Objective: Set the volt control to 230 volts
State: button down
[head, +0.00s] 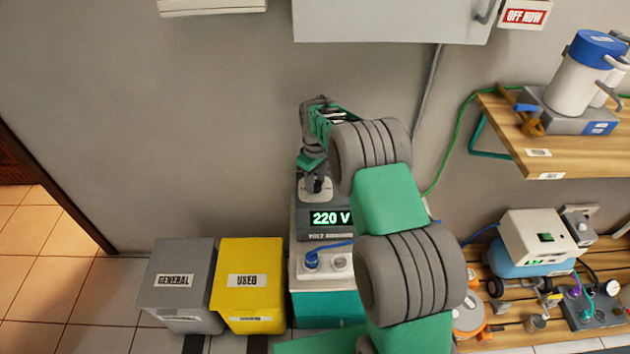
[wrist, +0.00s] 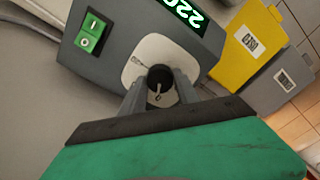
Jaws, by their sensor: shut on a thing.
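The volt control is a dark round knob (wrist: 160,87) with a light pointer mark, on a pale plate on top of a grey unit (wrist: 120,50). The unit's display (head: 331,218) reads 220 V in the head view, and part of it shows in the wrist view (wrist: 187,14). My gripper (wrist: 160,92) is shut on the knob, with one finger on each side.
A green rocker switch (wrist: 91,34) sits on the unit beside the knob plate. A blue plug (head: 311,260) is in a socket below the display. Grey GENERAL (head: 170,300) and yellow USED (head: 240,305) bins stand left. A wooden shelf (head: 590,160) is at right.

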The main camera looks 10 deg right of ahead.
jog(key=m, duration=0.5)
jog(key=shift+m, duration=0.3)
jog(key=m, duration=0.5)
jog(key=shift+p, duration=0.4)
jog(key=c, duration=0.9)
grip_release()
notch_tip(320, 180, up, 8)
jog(key=shift+f+p, duration=0.1)
jog(key=shift+p, duration=0.25)
